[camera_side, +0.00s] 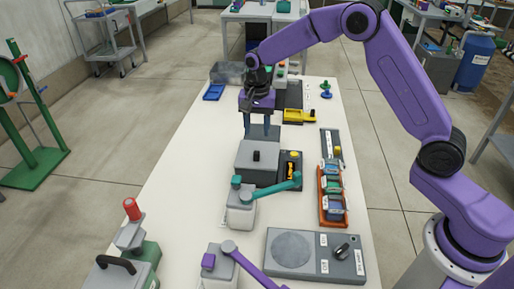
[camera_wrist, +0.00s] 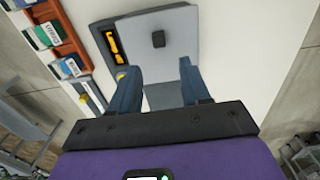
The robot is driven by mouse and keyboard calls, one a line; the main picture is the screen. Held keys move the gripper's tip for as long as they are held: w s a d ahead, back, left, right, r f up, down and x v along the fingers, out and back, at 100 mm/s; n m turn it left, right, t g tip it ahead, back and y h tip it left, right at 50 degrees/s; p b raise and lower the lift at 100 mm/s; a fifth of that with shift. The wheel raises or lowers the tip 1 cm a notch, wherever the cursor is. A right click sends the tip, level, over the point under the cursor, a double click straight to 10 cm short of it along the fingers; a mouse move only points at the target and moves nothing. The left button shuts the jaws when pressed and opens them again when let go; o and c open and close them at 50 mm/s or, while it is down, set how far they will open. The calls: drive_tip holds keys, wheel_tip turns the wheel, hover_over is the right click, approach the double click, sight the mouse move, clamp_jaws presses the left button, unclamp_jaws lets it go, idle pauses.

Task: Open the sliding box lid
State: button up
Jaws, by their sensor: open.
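The sliding box shows in the side view as a grey lid (camera_side: 248,163) with a small black knob (camera_side: 257,156) on top. Beside its right edge is a dark section (camera_side: 291,171) with yellow pieces in it. In the wrist view the lid (camera_wrist: 176,24) and knob (camera_wrist: 158,39) lie beyond my fingertips, with the dark and yellow section (camera_wrist: 113,45) at left. My gripper (camera_side: 257,130) is open, pointing down, behind the lid in the side view. In the wrist view its fingers (camera_wrist: 159,67) are apart, short of the knob, with nothing held.
A teal-handled lever unit (camera_side: 242,208) stands in front of the box. An orange rack of boxes (camera_side: 333,196) is to the right, and a yellow item (camera_side: 298,116) lies behind. A grey panel (camera_side: 315,256) lies at the front. The white table left of the box is bare.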

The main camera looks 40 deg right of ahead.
sight(257, 148)
wheel_tip(257, 148, down, 8)
drive_tip(key=shift+f, duration=0.1)
idle(0.4)
